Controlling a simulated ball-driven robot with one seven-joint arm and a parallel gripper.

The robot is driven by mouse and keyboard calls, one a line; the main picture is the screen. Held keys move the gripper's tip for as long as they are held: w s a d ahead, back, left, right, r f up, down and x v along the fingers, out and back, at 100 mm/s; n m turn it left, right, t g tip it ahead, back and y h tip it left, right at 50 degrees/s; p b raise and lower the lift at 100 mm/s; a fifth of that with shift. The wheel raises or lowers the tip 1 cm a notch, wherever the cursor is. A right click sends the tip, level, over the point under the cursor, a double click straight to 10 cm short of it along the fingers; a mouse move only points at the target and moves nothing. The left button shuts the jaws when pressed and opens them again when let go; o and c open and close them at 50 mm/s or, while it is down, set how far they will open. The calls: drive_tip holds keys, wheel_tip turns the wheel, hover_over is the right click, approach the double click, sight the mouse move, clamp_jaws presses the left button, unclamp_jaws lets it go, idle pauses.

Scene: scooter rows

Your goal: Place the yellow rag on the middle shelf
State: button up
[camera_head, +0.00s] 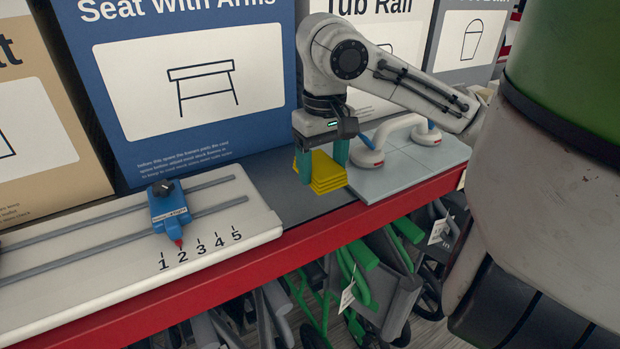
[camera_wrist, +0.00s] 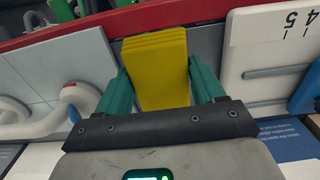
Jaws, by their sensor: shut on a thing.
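The yellow rag (camera_head: 327,173) is a folded stack with visible layers, at the dark grey strip of the red-edged shelf (camera_head: 285,206). My gripper (camera_head: 322,165), with green fingers, points down with one finger on each side of the rag. In the wrist view the rag (camera_wrist: 158,72) fills the space between the fingers of my gripper (camera_wrist: 160,85). Whether the rag's underside touches the shelf surface, I cannot tell. No other shelf level shows clearly.
Left of the rag is a white board with a blue slider (camera_head: 168,207) and numbers. Right is a tiled panel with a white grab handle (camera_head: 390,140). Tall boxes, one of them blue (camera_head: 190,80), stand behind. Folded scooters or walkers with green parts (camera_head: 350,270) are below the red edge.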

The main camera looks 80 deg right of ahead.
sight(310, 200)
drive_tip(key=w+f, duration=0.1)
drive_tip(key=w+d+f, duration=0.1)
drive_tip(key=f, duration=0.1)
drive_tip(key=shift+w+d+f, duration=0.1)
drive_tip(key=shift+d, duration=0.05)
drive_tip(key=shift+w+d+f+b, duration=0.15)
drive_tip(key=shift+f+b, duration=0.25)
drive_tip(key=shift+f, duration=1.35)
drive_tip(key=shift+f, duration=0.1)
drive_tip(key=o, duration=1.1)
wheel_tip(310, 200, up, 12)
drive_tip(key=shift+r+p, duration=0.15)
drive_tip(key=shift+p, duration=0.7)
